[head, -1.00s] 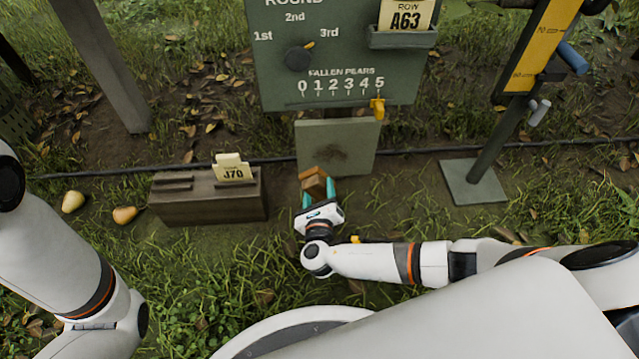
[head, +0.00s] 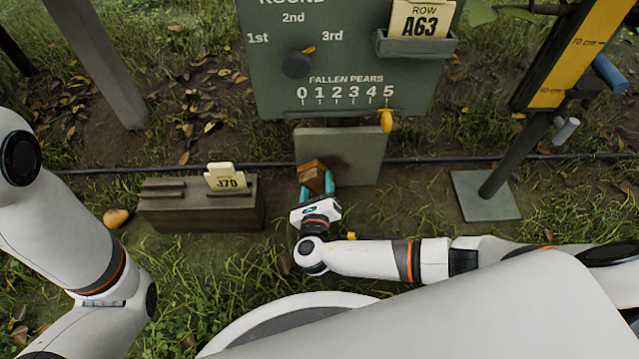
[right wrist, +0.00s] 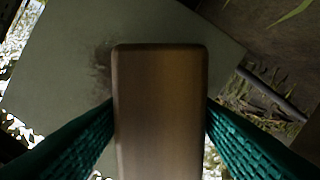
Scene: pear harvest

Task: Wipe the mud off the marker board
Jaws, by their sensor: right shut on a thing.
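The marker board (head: 355,155) is a grey-green panel below the big green sign. In the right wrist view the marker board (right wrist: 55,60) shows a brown mud smudge (right wrist: 103,65), partly hidden behind the block. My right gripper (head: 318,190) is shut on a brown wiping block (head: 312,175), held in front of the board's left part. The block (right wrist: 160,110) fills the middle of the right wrist view between the teal fingers. I cannot tell whether it touches the board. My left arm shows at the left, but its gripper is out of view.
A wooden card box (head: 200,210) with a J70 card (head: 226,178) stands left of the board. A pear (head: 116,217) lies in the grass. The green sign (head: 340,50) rises above. A post on a square foot (head: 485,196) stands right.

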